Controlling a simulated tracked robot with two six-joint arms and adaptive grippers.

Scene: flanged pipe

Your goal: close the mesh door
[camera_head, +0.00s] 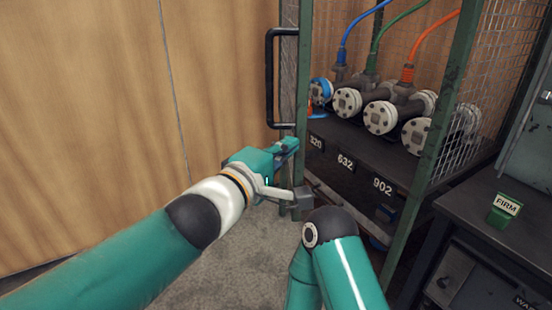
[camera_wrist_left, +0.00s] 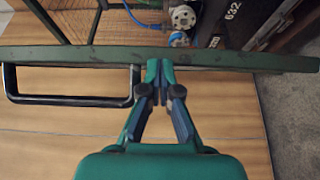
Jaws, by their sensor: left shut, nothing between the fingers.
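The mesh door shows in the head view as a narrow green-framed panel (camera_head: 303,70), seen almost edge-on at the left of the cage. Its black bar handle (camera_head: 270,80) sticks out to the left. In the left wrist view the green door bar (camera_wrist_left: 230,60) crosses the picture, with the handle (camera_wrist_left: 70,100) at left. My left gripper (camera_head: 291,146) is shut and empty, below the handle. In the left wrist view its closed fingertips (camera_wrist_left: 159,66) are at the green bar, right of the handle; I cannot tell whether they touch. My right gripper is not in view.
Flanged pipes (camera_head: 383,117) with blue, green and orange hoses sit in the cage above the labels 320, 632 and 902. A dark bench (camera_head: 480,190) with a green FIRM block (camera_head: 504,209) stands at right. Grey floor (camera_head: 240,285) is partly bare; a wooden wall (camera_head: 80,120) stands left.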

